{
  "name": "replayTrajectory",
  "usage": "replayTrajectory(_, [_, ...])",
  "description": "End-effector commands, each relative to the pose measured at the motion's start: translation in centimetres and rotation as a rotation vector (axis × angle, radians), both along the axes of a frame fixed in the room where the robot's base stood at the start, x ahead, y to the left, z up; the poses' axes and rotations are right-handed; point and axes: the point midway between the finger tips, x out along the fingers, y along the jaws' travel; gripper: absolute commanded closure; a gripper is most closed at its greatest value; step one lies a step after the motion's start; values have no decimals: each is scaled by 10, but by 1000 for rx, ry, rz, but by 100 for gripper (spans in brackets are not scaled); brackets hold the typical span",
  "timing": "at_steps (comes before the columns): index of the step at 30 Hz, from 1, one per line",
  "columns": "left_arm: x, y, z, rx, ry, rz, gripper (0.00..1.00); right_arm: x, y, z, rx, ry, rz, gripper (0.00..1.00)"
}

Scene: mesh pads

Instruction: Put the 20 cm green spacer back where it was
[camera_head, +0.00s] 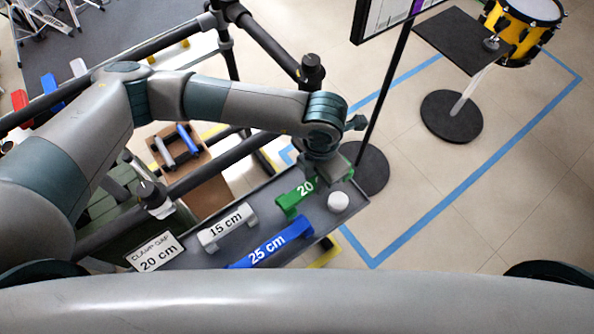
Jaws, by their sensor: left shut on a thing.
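The green spacer (289,201) is marked "20"; the rest of its label is hidden under my left gripper. My left gripper (318,183) is shut on the green spacer near its right end, over the dark grey tray (203,256). I cannot tell whether the spacer touches the tray or hangs just above it. The white 15 cm spacer (227,226) lies on the tray to its left, and the blue 25 cm spacer (271,248) lies in front. My right gripper is not in view.
A white round object (338,201) sits on the tray right beside the gripper. A "CLAMP GAP 20 cm" card (155,252) stands at the tray's left end. Black rails (222,165) run behind the tray. A stand's black pole (385,103) rises behind its right end.

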Motion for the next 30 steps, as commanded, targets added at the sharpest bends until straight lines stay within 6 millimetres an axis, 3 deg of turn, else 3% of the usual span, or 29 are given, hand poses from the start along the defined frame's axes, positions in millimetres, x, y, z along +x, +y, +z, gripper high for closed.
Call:
replayTrajectory(6, [31,29,-21,3,0,4,95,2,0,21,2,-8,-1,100])
replayTrajectory(12, [46,42,-36,1,1,1,95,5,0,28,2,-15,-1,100])
replayTrajectory(25, [48,43,-40,0,0,0,95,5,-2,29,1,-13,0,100])
replayTrajectory(30, [48,43,-54,2,1,0,95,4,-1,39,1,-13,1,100])
